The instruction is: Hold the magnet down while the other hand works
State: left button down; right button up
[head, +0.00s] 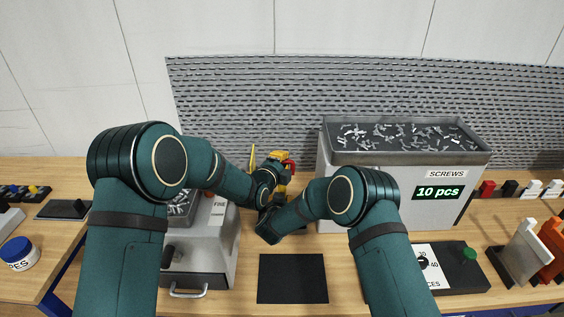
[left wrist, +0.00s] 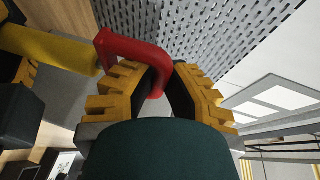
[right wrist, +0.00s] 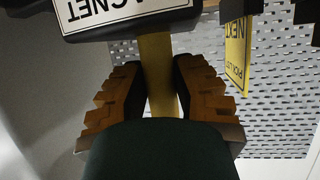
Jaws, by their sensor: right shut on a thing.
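In the right wrist view my right gripper (right wrist: 162,75) is shut on an upright yellow bar (right wrist: 160,88). Just beyond it is a plate lettered "MAGNET" (right wrist: 125,15), upside down in that view. In the left wrist view a curved red handle (left wrist: 140,55) passes between the fingers of my left gripper (left wrist: 168,78). The finger pads are close to it, but I cannot tell whether they press on it. A yellow bar (left wrist: 50,48) lies left of the handle. In the head view the red part (head: 290,166) shows behind my forearms, which hide much of the work.
A bin marked "SCREWS" (head: 447,173) stands right of my grippers. A grey machine with a drawer (head: 200,250) stands left. A black mat (head: 292,278) lies clear in front. A perforated grey panel (head: 300,80) rises behind. A yellow sign (right wrist: 236,55) stands near the right gripper.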

pick_arm(q)
jog(key=shift+r, duration=1.6)
jog(key=c, duration=1.3)
grip_release()
jog(key=v, duration=1.2)
jog(key=shift+o, duration=0.5)
